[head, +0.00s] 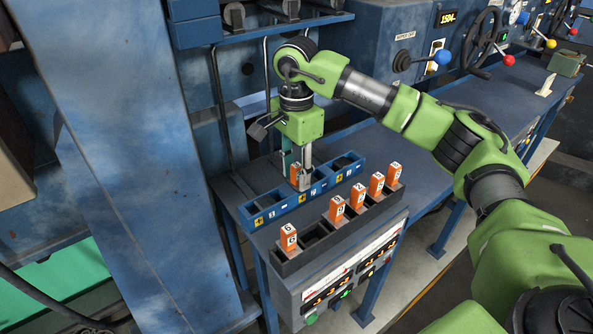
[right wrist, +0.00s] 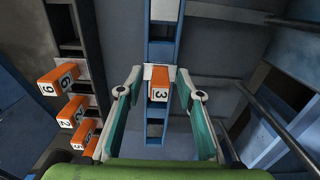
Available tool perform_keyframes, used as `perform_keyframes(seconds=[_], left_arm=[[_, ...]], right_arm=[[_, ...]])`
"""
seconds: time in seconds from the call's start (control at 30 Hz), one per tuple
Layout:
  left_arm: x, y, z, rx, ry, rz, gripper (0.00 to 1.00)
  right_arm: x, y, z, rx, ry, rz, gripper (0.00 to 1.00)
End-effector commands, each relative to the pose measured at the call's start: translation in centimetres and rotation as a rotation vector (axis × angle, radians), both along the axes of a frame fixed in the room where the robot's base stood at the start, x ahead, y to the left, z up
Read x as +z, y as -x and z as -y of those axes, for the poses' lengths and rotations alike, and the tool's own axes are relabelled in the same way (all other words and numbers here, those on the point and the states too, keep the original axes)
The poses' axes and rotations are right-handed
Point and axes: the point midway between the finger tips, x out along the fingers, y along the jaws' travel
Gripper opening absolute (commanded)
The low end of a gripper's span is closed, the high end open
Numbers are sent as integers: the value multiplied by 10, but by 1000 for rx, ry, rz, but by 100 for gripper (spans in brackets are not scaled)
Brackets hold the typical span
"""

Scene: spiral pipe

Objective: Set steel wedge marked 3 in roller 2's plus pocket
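The wedge marked 3 (right wrist: 159,93) stands upright at the blue pocket tray (head: 262,219), with its orange top between my right gripper's fingers. In the head view this orange block (head: 295,171) is partly hidden by a finger. My right gripper (head: 297,180) reaches down over the tray. In the right wrist view its fingers (right wrist: 158,90) are spread, with a gap on each side of the wedge. The tray has plus and minus marks and numbers along its front. I cannot tell how deep the wedge sits or which pocket it is in. My left gripper is not in view.
A blue machine frame stands close at left. The bench at right is mostly clear.

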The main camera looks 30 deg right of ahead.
Motion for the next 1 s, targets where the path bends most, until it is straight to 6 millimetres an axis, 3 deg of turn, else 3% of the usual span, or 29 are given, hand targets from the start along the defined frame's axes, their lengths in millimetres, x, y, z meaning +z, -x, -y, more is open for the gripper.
perform_keyframes(seconds=[0.3, 0.43, 0.8, 1.0], left_arm=[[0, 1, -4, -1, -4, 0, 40], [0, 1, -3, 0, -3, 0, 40], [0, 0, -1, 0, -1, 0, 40], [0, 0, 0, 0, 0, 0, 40]], right_arm=[[0, 0, 0, 0, 0, -1, 34], [10, 0, 0, 0, 0, 0, 34], [88, -1, 0, 0, -1, 4, 34], [113, 0, 0, 0, 1, 2, 34]])
